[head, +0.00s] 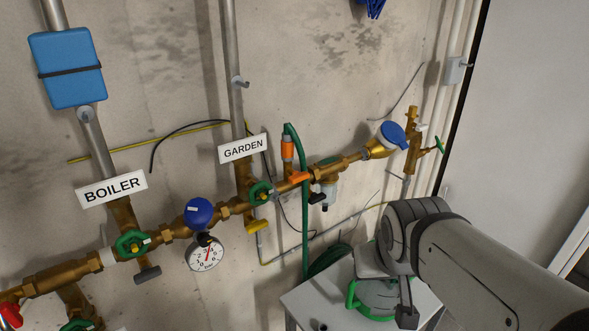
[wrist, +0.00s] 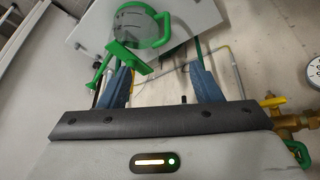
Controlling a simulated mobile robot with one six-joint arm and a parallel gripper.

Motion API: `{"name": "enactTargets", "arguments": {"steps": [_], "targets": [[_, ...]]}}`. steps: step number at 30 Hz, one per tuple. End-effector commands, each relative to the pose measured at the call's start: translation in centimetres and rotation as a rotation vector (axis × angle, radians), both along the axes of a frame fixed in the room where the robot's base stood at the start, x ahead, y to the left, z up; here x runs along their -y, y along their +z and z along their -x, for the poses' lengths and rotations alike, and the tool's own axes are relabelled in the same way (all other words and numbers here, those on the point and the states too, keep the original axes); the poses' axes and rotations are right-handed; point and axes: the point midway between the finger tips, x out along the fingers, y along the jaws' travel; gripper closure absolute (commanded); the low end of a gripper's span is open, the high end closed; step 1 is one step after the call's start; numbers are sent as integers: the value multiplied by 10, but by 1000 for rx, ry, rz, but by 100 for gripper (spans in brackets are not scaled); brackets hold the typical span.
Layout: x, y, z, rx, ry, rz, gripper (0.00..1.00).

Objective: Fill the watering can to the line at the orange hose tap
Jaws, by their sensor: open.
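The watering can (head: 377,296) stands on a small white table, partly hidden by my arm in the head view. It has a clear grey body and green trim. In the wrist view the can (wrist: 132,20) is ahead of my gripper (wrist: 161,66), whose two blue fingers are spread apart. A green part of the can (wrist: 128,58) lies near the left fingertip; I cannot tell whether they touch. The orange hose tap (head: 288,148) is on the brass pipe, with an orange lever (head: 299,178) beside it. A green hose (head: 305,225) hangs from it. The water level is unclear.
The white table (head: 292,297) stands near the wall, with a coiled hose (head: 328,259) behind it. Brass pipework with green-handled valves (head: 131,243), a gauge (head: 206,254) and a blue-capped fitting (head: 392,134) runs along the wall. Signs read BOILER (head: 111,188) and GARDEN (head: 243,148).

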Motion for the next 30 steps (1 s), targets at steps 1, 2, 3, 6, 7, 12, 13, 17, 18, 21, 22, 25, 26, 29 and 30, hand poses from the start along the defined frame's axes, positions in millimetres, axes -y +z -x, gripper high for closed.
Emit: {"name": "enactTargets", "arguments": {"steps": [1,2,3,6,7,12,13,17,18,21,22,25,26,29,30], "targets": [[6,-5,-19,64,-6,23,37],[10,-5,-31,110,-7,39,35],[14,-3,-49,178,-5,55,32],[19,3,-92,359,23,85,29],[19,5,-104,411,37,88,29],[1,20,-160,692,163,47,29],[-4,22,-168,737,191,29,29],[-33,29,-189,903,327,-78,29],[-42,30,-191,941,369,-117,29],[-62,33,-193,1016,460,-213,29],[-67,34,-193,1031,483,-239,29],[-80,36,-190,1070,543,-310,29],[-82,36,-189,1076,556,-325,29],[-89,37,-189,1089,582,-359,29],[-92,38,-191,1092,587,-365,29]]}}
